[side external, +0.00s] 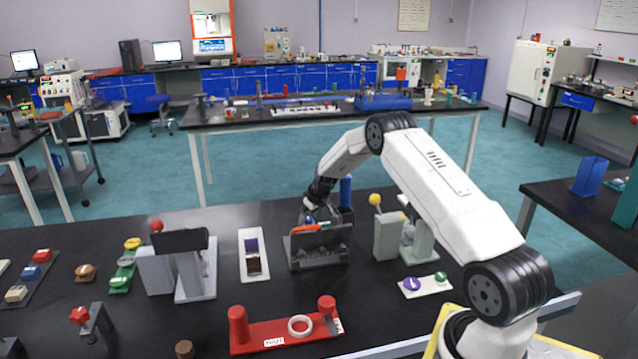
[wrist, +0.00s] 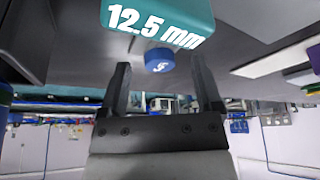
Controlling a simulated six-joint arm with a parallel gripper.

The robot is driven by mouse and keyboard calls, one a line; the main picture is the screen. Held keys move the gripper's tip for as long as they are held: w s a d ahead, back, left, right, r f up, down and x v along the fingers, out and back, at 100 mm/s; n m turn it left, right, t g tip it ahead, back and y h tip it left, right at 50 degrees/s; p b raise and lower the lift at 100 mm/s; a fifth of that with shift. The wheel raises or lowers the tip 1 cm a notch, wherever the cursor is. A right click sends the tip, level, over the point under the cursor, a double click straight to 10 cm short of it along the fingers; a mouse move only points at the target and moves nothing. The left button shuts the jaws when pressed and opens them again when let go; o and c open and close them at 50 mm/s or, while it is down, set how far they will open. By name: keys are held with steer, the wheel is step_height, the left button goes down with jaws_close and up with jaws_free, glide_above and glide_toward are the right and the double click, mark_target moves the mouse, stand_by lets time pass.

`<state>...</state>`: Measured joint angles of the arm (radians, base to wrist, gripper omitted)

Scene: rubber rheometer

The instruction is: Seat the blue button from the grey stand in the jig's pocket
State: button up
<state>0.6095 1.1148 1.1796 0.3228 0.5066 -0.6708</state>
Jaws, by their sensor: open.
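The blue button (wrist: 159,60), a small round piece with a white mark, shows in the wrist view below a teal block (wrist: 160,18) marked "12.5 mm". My gripper (wrist: 160,66) is open, with one finger on each side of the button in the picture; I see no contact, and the depth between them is unclear. In the side view my gripper (side external: 310,219) points down at a dark grey holder (side external: 320,252) with orange and blue items at its top; its fingertips are small and partly hidden there. I cannot tell which fixture is the jig or see its pocket.
A red fixture (side external: 262,335) with two posts and a white ring (side external: 300,325) stands in front. Grey blocks (side external: 196,275) and a white tray (side external: 243,262) stand left of the holder. A grey-green stand (side external: 388,236) and a white plate (side external: 411,291) with purple and green buttons are right.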

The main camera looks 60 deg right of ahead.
jaws_close()
steer(key=shift+r, duration=0.8)
steer(key=s+a+r, duration=0.6)
steer(key=s+r, duration=0.5)
steer(key=s, duration=0.1)
steer(key=shift+s+a+r, duration=0.2)
steer(key=shift+a, duration=0.05)
stand_by(0.4)
